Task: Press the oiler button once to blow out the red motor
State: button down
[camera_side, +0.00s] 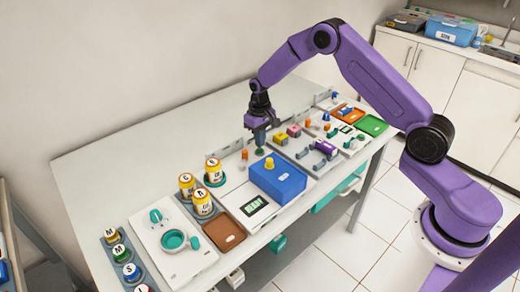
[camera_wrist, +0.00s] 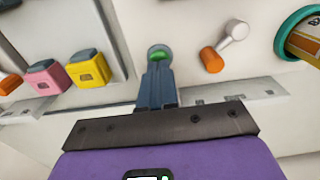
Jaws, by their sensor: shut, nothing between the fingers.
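My gripper (camera_side: 260,143) is shut and empty, pointing down at the back of the white station in the side view. In the wrist view its fingertips (camera_wrist: 158,66) are together right at a round green button (camera_wrist: 158,54) with a grey rim. The button (camera_side: 259,151) is partly hidden under the fingers in the side view; I cannot tell if they touch it. A motor with an orange-red body and pale nozzle (camera_wrist: 212,59) lies beside the button in the wrist view. It shows small, left of the fingers, in the side view (camera_side: 244,155).
A small display (camera_side: 255,206) and brown tray (camera_side: 224,234) are nearer. Labelled jars (camera_side: 203,203) stand left. Pink (camera_wrist: 47,78) and yellow (camera_wrist: 87,68) blocks stand nearby. The table's back left is clear.

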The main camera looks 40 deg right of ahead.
jog(key=shift+f, duration=1.05)
dwell(0.4)
jog(key=shift+r, duration=3.55)
